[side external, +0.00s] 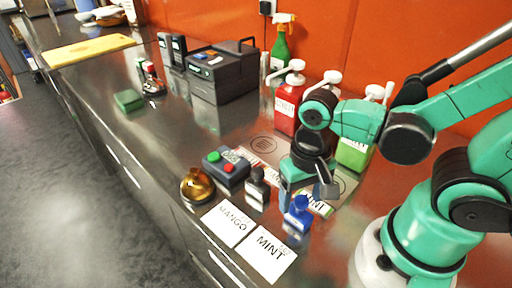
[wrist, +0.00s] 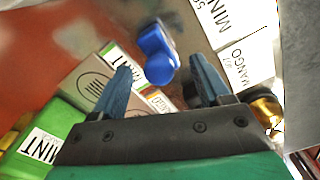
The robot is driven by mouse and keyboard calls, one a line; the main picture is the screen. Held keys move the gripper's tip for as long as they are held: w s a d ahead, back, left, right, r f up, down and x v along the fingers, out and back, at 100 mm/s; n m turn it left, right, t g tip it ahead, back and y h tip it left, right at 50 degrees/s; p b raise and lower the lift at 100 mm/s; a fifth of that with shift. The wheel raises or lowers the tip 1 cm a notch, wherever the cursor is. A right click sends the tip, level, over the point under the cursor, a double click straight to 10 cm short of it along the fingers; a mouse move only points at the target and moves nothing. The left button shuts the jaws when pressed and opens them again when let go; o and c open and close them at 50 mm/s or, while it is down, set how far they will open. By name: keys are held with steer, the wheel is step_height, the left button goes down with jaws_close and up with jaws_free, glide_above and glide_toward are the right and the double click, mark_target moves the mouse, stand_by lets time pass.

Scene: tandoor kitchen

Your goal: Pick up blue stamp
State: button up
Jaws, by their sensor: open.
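The blue stamp (side external: 298,214) stands upright on the metal counter, just behind the white MINT card. In the wrist view the blue stamp (wrist: 158,55) shows beyond the fingertips, between the two fingers and apart from both. My gripper (wrist: 160,78) is open and empty, with its blue-grey fingers spread. In the side view my gripper (side external: 309,190) hangs above the counter, beside the blue stamp. A dark stamp (side external: 257,188) stands to the left of the blue one.
A box with red and green buttons (side external: 226,168) and a gold bell (side external: 197,186) stand left. MANGO (side external: 228,222) and MINT (side external: 266,254) cards lie at the front edge. Red (side external: 287,106) and green (side external: 353,153) pump bottles stand behind. A black machine (side external: 222,70) is at the back.

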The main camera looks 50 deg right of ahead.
mark_target(302, 198)
steer(key=shift+f, duration=0.5)
jaws_close()
steer(key=shift+r, duration=0.1)
step_height(302, 198, up, 20)
stand_by(0.9)
